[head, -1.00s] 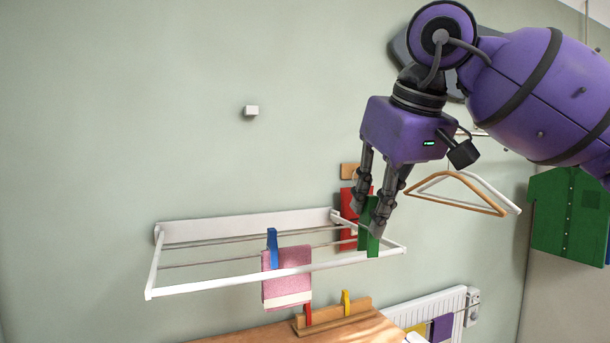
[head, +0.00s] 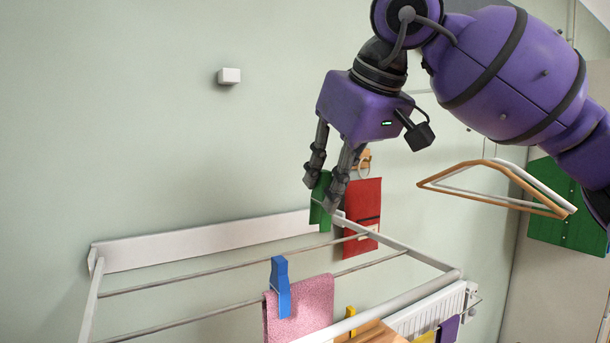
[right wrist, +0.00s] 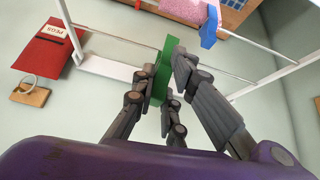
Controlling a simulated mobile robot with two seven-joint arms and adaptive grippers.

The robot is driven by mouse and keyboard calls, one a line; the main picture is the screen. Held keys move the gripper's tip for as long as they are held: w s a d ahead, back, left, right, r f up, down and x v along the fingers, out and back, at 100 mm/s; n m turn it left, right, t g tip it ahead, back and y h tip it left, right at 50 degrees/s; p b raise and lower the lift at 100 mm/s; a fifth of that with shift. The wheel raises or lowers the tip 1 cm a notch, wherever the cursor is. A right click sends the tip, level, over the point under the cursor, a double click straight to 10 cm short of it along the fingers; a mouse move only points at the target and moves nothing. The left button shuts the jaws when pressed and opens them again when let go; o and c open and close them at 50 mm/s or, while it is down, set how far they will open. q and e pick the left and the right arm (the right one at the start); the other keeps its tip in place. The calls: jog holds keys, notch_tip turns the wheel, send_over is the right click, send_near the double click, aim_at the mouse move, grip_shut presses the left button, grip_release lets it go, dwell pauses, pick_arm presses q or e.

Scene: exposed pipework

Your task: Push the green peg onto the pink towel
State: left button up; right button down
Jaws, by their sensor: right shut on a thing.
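The green peg (head: 321,202) is held between the fingers of my right gripper (head: 322,195), which is shut on it. It also shows between the fingers in the right wrist view (right wrist: 163,75). In the head view it is above the back of the white drying rack (head: 200,245), to the right of the towel's line. The pink towel (head: 305,305) hangs over a rail of the rack, lower and nearer, with a blue peg (head: 280,285) clipped on it. The towel is partly visible at the top of the right wrist view (right wrist: 195,10). My left gripper is not in view.
A red bag (head: 362,210) hangs from a wooden wall hook just right of the peg. A radiator (head: 430,310) and a yellow peg (head: 350,318) are below.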

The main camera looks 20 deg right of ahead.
aim_at(329, 227)
jog(key=shift+w, duration=0.45)
jog(key=shift+s+r, duration=0.1)
jog(key=shift+s, duration=0.4)
jog(key=shift+w+f+n, duration=0.25)
jog(key=shift+n, duration=0.35)
jog(key=shift+f, duration=0.4)
jog(key=shift+d+f+b, duration=0.1)
jog(key=shift+f+b, duration=0.2)
jog(key=shift+f, duration=0.35)
jog(key=shift+w+f+b, duration=0.1)
jog(key=shift+f+b, duration=0.25)
jog(key=shift+f, duration=1.65)
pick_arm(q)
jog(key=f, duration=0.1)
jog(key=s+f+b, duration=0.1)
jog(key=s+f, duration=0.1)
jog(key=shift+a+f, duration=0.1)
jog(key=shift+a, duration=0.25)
pick_arm(e)
notch_tip(329, 227, down, 3)
jog(key=shift+f, duration=0.1)
pick_arm(q)
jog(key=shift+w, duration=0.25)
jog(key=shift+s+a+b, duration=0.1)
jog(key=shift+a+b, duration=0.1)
jog(key=shift+b, duration=0.1)
